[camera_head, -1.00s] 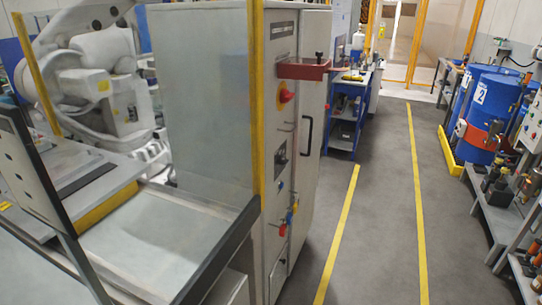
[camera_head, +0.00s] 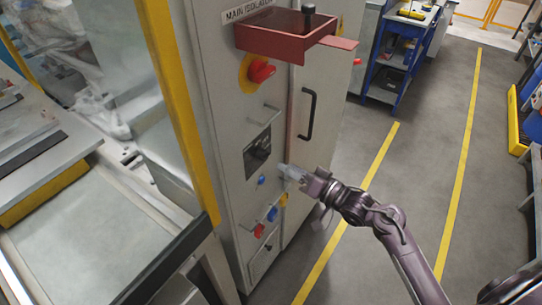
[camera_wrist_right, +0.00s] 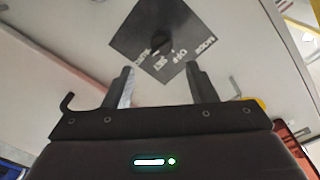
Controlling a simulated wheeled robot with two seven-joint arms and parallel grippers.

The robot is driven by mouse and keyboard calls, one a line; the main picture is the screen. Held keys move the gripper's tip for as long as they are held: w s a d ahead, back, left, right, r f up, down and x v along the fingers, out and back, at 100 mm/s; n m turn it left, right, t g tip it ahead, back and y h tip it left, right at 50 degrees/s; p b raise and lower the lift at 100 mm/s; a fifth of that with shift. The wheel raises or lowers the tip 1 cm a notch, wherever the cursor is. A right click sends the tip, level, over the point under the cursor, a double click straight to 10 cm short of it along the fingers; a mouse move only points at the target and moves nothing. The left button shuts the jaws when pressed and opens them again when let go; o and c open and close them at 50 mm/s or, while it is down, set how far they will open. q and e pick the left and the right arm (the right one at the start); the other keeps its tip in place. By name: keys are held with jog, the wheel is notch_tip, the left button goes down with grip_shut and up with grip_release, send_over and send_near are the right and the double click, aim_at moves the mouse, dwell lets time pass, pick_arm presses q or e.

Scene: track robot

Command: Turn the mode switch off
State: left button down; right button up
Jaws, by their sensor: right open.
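The mode switch is a dark knob on a black square plate (camera_head: 257,152) on the front of the grey cabinet. In the right wrist view the switch plate (camera_wrist_right: 178,65) appears as a tilted square with white lettering, including "OFF" and "SET", around a dark knob (camera_wrist_right: 160,39). Which mark the knob points at is unclear. My right gripper (camera_head: 283,172) is open and empty, just right of and slightly below the plate in the head view. In the right wrist view its two fingers (camera_wrist_right: 159,75) stand apart, facing the plate. My left gripper is out of view.
A red rotary isolator (camera_head: 262,71) sits above the switch under a protruding red tray (camera_head: 285,38). Coloured buttons, such as a blue one (camera_head: 272,214), and hooks lie below. A black door handle (camera_head: 308,114) is to the right. The floor (camera_head: 420,130) beyond is open.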

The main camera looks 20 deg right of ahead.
aim_at(267, 157)
jog(key=p+x, duration=0.1)
jog(key=x, duration=0.5)
jog(key=shift+a+r+p, duration=0.15)
jog(key=shift+a+p, duration=0.15)
jog(key=shift+a, duration=0.05)
jog(key=shift+w+a, duration=0.15)
jog(key=shift+w, duration=0.3)
jog(key=shift+c, duration=0.2)
jog(key=c, duration=0.9)
